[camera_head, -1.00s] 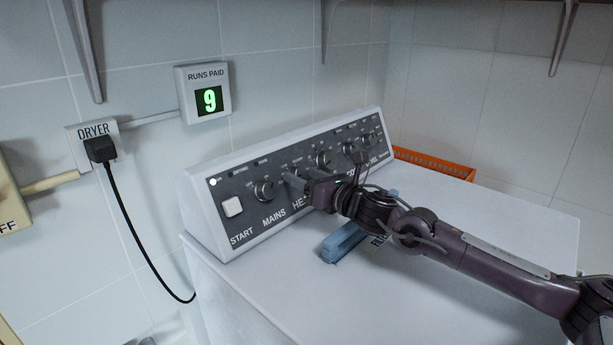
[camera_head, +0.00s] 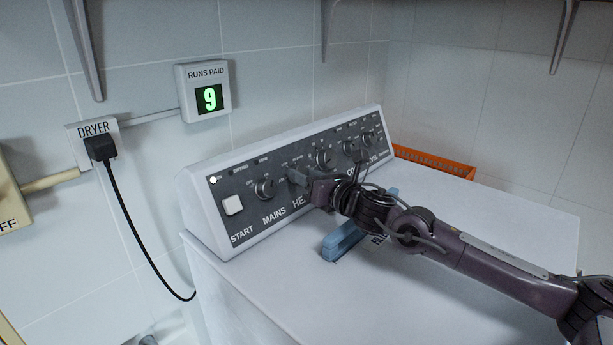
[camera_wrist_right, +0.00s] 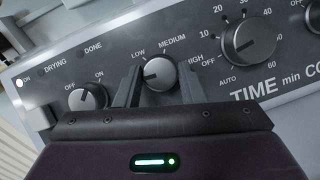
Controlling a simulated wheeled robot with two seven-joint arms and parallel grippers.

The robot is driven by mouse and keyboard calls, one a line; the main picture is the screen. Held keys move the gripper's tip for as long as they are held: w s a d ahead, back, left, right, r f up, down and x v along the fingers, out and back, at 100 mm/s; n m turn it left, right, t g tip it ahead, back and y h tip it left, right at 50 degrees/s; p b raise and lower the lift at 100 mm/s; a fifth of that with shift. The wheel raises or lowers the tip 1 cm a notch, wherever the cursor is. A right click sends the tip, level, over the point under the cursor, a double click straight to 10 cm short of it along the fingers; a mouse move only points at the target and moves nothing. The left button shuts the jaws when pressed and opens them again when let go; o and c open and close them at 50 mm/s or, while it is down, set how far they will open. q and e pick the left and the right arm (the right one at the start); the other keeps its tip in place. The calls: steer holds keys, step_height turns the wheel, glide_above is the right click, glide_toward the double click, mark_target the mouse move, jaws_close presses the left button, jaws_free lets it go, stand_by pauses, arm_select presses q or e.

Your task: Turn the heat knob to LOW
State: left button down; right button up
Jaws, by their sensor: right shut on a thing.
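The heat knob (camera_wrist_right: 158,75) is a round grey knob on the dryer's dark panel, under the labels LOW, MEDIUM and HIGH. My right gripper (camera_wrist_right: 160,88) is shut on it, with one finger on each side. The knob's pale mark seems to point left, below the LOW label; its exact setting is hard to tell. In the head view my right gripper (camera_head: 298,178) is at the panel and hides most of this knob and part of its lettering. My left gripper is not in view.
The mains knob (camera_wrist_right: 88,97) is left of the heat knob and the larger time knob (camera_wrist_right: 249,38) right of it. A white start button (camera_head: 232,205) is at the panel's left end. A blue handle (camera_head: 343,241) lies on the white top under my arm. An orange basket (camera_head: 436,162) stands behind.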

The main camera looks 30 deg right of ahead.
steer(key=m+h+p, duration=0.1)
steer(key=m, duration=0.2)
steer(key=m+g+h+p, duration=0.1)
steer(key=m+h+p, duration=0.1)
steer(key=m, duration=0.2)
steer(key=m+h+p, duration=0.1)
steer(key=m+p, duration=0.1)
steer(key=m, duration=0.2)
steer(key=shift+a+r+g+h, duration=0.25)
steer(key=shift+r+g+h, duration=0.15)
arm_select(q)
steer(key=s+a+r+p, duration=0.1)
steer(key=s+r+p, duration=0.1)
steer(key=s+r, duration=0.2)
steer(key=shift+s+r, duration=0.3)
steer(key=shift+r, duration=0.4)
arm_select(e)
steer(key=shift+f+m+g+h, duration=0.1)
steer(key=shift+m+g+h, duration=0.3)
steer(key=shift+m, duration=0.7)
steer(key=o, duration=1)
steer(key=shift+s, duration=0.1)
